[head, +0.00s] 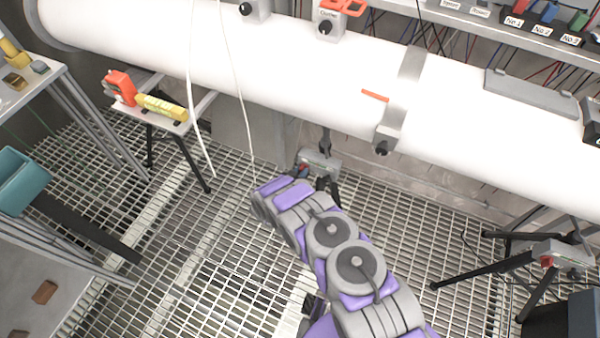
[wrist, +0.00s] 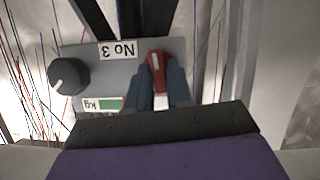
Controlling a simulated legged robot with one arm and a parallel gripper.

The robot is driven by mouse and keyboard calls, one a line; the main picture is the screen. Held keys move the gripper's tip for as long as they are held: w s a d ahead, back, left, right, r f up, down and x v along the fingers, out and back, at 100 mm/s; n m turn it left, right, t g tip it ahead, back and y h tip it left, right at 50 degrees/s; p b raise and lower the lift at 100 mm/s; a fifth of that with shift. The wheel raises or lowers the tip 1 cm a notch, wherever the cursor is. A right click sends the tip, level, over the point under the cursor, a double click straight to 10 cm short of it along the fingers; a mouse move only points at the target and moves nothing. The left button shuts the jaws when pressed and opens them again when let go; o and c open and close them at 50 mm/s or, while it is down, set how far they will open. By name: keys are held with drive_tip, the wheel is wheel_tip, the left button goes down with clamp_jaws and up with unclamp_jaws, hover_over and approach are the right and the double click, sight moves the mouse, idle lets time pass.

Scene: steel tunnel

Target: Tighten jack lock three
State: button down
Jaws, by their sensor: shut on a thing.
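The jack box marked "No 3" (wrist: 117,50) fills the upper left of the wrist view, its label upside down. Its red lock lever (wrist: 156,66) stands at the right part of the panel. My gripper (wrist: 163,84) is shut on the red lock, one dark blue finger on each side of it; the fingers hide part of the lever. A dark knob (wrist: 69,77) with a white mark and a green kg display (wrist: 108,104) sit on the same panel. In the head view the grey jack box (head: 320,163) stands below the white pipe, with my arm reaching it.
The white pipe (head: 290,65) crosses overhead. Another jack (head: 556,254) on black legs stands at the right. A stand with an orange-red tool (head: 120,87) and a yellow tool (head: 162,107) is at the left. White cables (head: 190,100) hang near the middle.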

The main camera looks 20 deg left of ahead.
drive_tip(key=shift+m+p, duration=0.4)
drive_tip(key=shift+p, duration=0.85)
drive_tip(key=shift+y, duration=0.3)
drive_tip(key=c, duration=1.1)
unclamp_jaws()
drive_tip(key=shift+s, duration=0.1)
drive_tip(key=p+v, duration=0.5)
drive_tip(key=v, duration=1.2)
drive_tip(key=shift+s, duration=0.2)
